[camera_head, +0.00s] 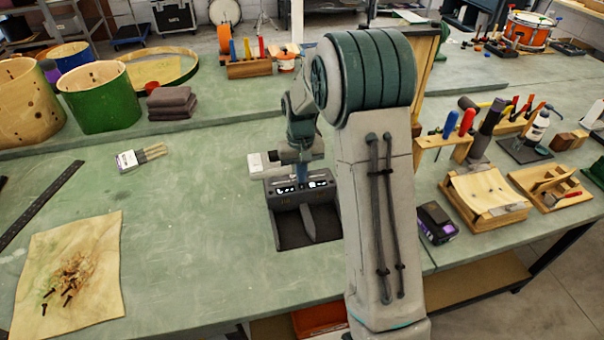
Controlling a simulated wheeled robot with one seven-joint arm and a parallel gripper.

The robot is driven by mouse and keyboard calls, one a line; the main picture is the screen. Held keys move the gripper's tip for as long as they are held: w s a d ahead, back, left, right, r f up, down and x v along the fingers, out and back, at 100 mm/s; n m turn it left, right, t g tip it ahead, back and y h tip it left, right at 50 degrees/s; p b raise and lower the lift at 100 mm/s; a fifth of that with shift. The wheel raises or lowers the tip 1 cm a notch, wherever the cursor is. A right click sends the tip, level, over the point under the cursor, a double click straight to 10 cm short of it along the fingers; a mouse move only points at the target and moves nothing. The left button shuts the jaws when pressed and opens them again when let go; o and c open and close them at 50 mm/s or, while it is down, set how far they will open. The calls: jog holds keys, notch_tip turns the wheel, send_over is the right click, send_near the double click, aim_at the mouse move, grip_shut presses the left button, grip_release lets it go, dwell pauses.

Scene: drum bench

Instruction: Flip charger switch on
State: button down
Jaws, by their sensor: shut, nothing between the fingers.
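The charger (283,203) is a dark grey box on the green bench, near the middle of the view. Its raised back panel has small white lit marks, and a dark open bay with a ridge lies in front. My gripper (301,179) is shut and empty, pointing down at the top of the charger's back panel. I cannot tell whether it touches the panel. The switch is too small or hidden to make out, so its position does not show. My arm covers the area just right of the charger.
A black and purple battery (436,223) lies right of my arm, near a wooden block (485,193) and tool racks. Drum shells (98,98) stand back left. Bench left of the charger is clear.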

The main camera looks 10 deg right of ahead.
jog(key=shift+s+a+f, duration=0.1)
jog(key=shift+s+f, duration=0.45)
jog(key=shift+s, duration=0.15)
jog(key=shift+r, duration=0.3)
jog(key=w+r+p, duration=0.1)
jog(key=w+r, duration=0.2)
jog(key=r, duration=1.1)
jog(key=shift+r, duration=0.25)
jog(key=shift+w, duration=0.1)
